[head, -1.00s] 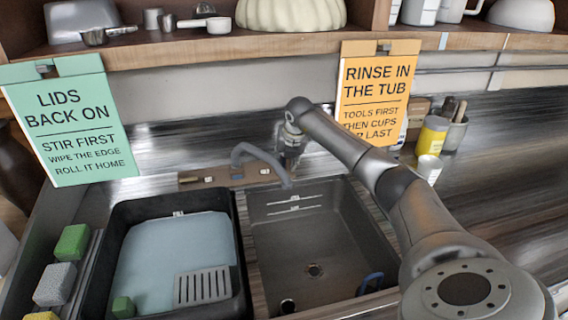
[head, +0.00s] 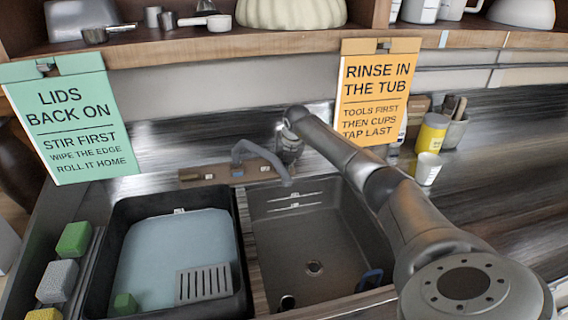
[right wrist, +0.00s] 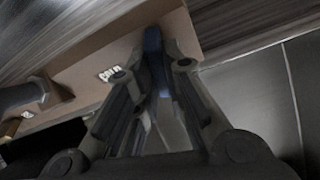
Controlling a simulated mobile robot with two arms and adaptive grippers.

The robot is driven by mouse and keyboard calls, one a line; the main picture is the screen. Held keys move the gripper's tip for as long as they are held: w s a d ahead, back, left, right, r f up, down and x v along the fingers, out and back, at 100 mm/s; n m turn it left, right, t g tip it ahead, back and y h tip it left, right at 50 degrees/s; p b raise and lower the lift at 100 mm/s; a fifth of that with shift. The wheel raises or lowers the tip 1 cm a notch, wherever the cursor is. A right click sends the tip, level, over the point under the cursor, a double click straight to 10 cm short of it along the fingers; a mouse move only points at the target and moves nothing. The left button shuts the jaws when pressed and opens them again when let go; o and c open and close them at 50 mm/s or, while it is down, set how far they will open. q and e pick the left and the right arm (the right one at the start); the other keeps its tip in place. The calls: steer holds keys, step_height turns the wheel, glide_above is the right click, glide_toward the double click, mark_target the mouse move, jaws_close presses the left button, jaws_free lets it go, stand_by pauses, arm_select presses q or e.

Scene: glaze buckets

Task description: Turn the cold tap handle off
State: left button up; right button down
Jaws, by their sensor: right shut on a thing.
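The grey tap (head: 258,146) stands on a brown back plate (head: 205,174) behind the sink, its spout over the basin. In the right wrist view the plate (right wrist: 88,82) carries a white label reading COLD (right wrist: 110,73). The blue cold tap handle (right wrist: 152,40) shows between the fingertips of my right gripper (right wrist: 160,62), which is shut on it; the fingers hide much of the handle. In the head view my right gripper (head: 289,152) is at the plate's right end and covers the handle. My left gripper is not in view.
The grey sink basin (head: 335,225) is empty but for a blue object (head: 369,281) at its front right. A black tub (head: 120,213) with pale blue liquid and a slotted piece stands left. An orange sign (head: 376,90) hangs behind my right arm. Yellow and white cups stand right.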

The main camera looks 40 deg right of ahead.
stand_by(0.3)
steer(key=m, duration=0.2)
steer(key=shift+m+t+y, duration=0.3)
steer(key=shift+m, duration=0.1)
steer(key=m+t, duration=0.1)
steer(key=m, duration=0.6)
steer(key=shift+m+t, duration=0.4)
steer(key=shift+m+t+p, duration=0.35)
steer(key=shift+m+t, duration=0.05)
steer(key=shift+m, duration=1.4)
steer(key=c, duration=1.5)
jaws_free()
steer(key=shift+r, duration=0.1)
